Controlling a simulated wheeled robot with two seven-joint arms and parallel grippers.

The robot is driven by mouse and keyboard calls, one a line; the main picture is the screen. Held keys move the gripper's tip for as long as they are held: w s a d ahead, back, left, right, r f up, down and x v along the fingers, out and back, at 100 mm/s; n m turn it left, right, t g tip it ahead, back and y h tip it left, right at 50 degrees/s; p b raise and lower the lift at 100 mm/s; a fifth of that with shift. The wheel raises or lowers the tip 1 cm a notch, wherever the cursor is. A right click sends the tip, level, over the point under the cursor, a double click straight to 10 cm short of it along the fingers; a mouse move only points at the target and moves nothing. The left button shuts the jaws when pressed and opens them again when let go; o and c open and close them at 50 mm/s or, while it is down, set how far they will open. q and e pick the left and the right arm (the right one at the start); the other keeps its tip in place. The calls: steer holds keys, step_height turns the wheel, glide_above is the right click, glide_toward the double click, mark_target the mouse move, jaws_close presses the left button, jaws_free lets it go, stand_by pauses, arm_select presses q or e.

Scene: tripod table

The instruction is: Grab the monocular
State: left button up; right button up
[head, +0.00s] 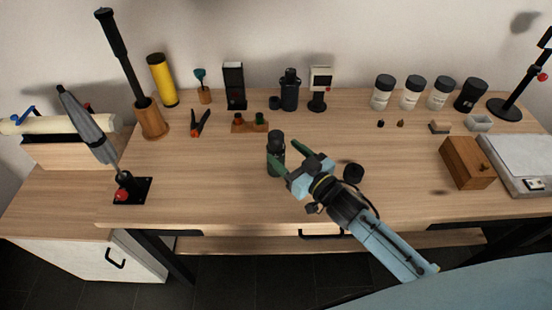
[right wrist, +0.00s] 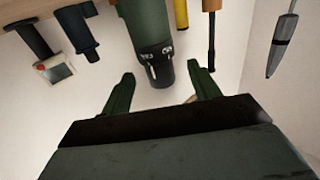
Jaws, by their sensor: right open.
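The monocular (head: 276,145), a dark green and black cylinder, stands upright near the middle of the table. It also shows in the right wrist view (right wrist: 145,30), upside down, with white marks on its black part. My right gripper (head: 283,153) is open, with its green fingers pointing at the monocular from the lower right. In the right wrist view my gripper (right wrist: 162,74) has its two fingertips apart, with the monocular's black end showing between them. I cannot tell whether either finger touches it. Nothing is held. My left gripper is out of view.
A black round cap (head: 353,172) lies right of my gripper. Behind stand a wooden holder (head: 250,124), a black bottle-like object (head: 290,92) and several jars. A wooden box (head: 465,162) is at right. The front table strip is clear.

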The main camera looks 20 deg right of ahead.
mark_target(281, 148)
steer(key=x, duration=0.5)
steer(key=shift+d, duration=0.15)
steer(key=shift+r, duration=0.1)
jaws_close()
